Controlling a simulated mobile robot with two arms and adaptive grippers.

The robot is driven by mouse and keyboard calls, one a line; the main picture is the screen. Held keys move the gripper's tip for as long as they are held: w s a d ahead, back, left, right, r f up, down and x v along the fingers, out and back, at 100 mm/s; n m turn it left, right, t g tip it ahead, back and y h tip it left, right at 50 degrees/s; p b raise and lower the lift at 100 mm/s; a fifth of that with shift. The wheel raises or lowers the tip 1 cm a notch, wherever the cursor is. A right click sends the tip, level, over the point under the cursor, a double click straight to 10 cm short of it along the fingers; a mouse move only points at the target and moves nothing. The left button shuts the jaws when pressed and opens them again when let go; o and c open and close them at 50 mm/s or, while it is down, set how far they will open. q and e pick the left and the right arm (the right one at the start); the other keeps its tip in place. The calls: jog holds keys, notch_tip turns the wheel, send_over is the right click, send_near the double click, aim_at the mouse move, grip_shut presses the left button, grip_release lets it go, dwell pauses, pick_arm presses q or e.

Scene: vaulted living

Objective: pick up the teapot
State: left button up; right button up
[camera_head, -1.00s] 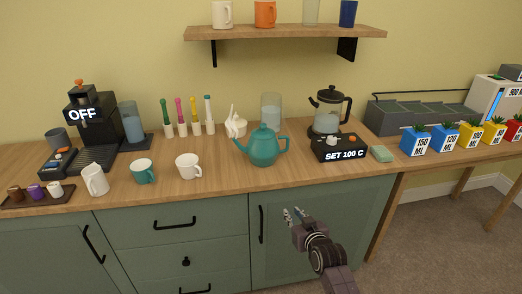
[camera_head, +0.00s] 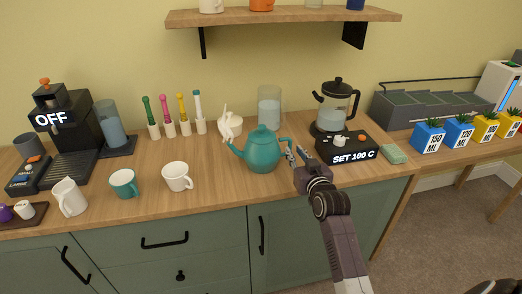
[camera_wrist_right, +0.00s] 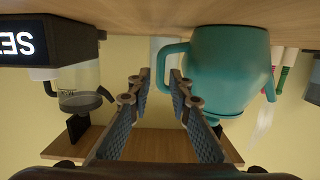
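The teal teapot (camera_head: 263,150) stands upright on the wooden counter, its spout to the left and its handle to the right. My right gripper (camera_head: 291,156) is at the handle side of the teapot, low over the counter. In the right wrist view, which is upside down, the gripper (camera_wrist_right: 160,75) is open. The teapot (camera_wrist_right: 228,72) fills the upper right there, and its handle loop lies in line with the gap between the fingertips. I cannot tell whether the fingers touch the handle. My left gripper is not in view.
Behind the teapot are a glass cylinder (camera_head: 269,108) and a white figure (camera_head: 229,123). A white mug (camera_head: 177,177) and a teal mug (camera_head: 124,184) stand to the left.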

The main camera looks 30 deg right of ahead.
aim_at(291, 146)
jog(key=shift+w+d, duration=0.15)
jog(key=shift+w, duration=0.55)
jog(key=x, duration=0.3)
jog(key=shift+w+f, duration=0.35)
jog(key=shift+w+d, duration=0.15)
jog(key=shift+w, duration=0.05)
grip_shut()
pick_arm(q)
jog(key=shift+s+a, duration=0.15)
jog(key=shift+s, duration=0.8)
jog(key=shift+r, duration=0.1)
pick_arm(e)
jog(key=shift+r, duration=0.2)
